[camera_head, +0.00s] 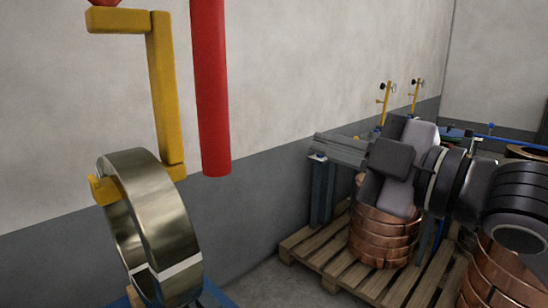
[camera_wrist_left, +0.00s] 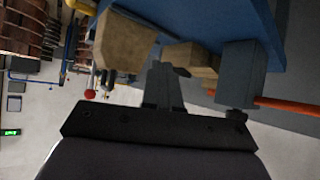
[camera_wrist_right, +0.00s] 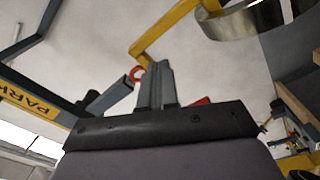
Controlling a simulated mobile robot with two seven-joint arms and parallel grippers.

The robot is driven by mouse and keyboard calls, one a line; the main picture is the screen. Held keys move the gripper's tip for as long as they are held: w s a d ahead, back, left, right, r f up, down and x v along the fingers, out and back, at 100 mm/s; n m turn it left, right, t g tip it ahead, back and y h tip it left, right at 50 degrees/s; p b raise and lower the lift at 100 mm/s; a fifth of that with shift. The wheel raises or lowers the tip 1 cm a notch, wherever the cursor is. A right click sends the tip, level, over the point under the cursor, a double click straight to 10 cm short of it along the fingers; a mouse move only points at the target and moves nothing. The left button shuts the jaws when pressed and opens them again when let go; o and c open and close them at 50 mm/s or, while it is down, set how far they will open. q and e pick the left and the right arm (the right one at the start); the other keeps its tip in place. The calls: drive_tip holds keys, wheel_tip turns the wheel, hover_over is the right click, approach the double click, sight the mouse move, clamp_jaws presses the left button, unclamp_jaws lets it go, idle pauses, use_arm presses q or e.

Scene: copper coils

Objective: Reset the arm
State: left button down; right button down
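My right arm comes in from the right in the head view. My left gripper is outside the head view. In the left wrist view its fingers (camera_wrist_left: 162,86) are together and look empty. They appear close to tan blocks (camera_wrist_left: 124,42) under a blue surface (camera_wrist_left: 195,18); I cannot tell whether they touch.
A shiny metal ring (camera_head: 180,225) hangs on a yellow hook (camera_head: 162,90) at the left, beside a red post (camera_head: 211,90). A copper coil (camera_head: 384,237) stands on a wooden pallet (camera_head: 318,262) beneath my right arm. Bare floor shows left of the pallet.

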drive_tip(key=w+d+f+m+t+h+p, duration=0.1)
drive_tip(key=w+d+f+m+h, duration=0.15)
drive_tip(key=f+m, duration=0.8)
drive_tip(key=w+d+f+m+h+p, duration=0.1)
drive_tip(key=d+f+m+h+p, duration=0.2)
drive_tip(key=f, duration=1.4)
drive_tip(key=s+d+f+m+g+h, duration=0.1)
drive_tip(key=s+d+f+m+h, duration=0.1)
drive_tip(key=s+f, duration=0.7)
drive_tip(key=s+d+f+m+g+h, duration=0.2)
drive_tip(key=s+d+f, duration=0.3)
drive_tip(key=s+f, duration=0.5)
wheel_tip(320, 180, down, 3)
drive_tip(key=shift+f+m+g+h+p, duration=0.1)
drive_tip(key=shift+m+g+h+p, duration=0.25)
drive_tip(key=shift+m+h, duration=0.4)
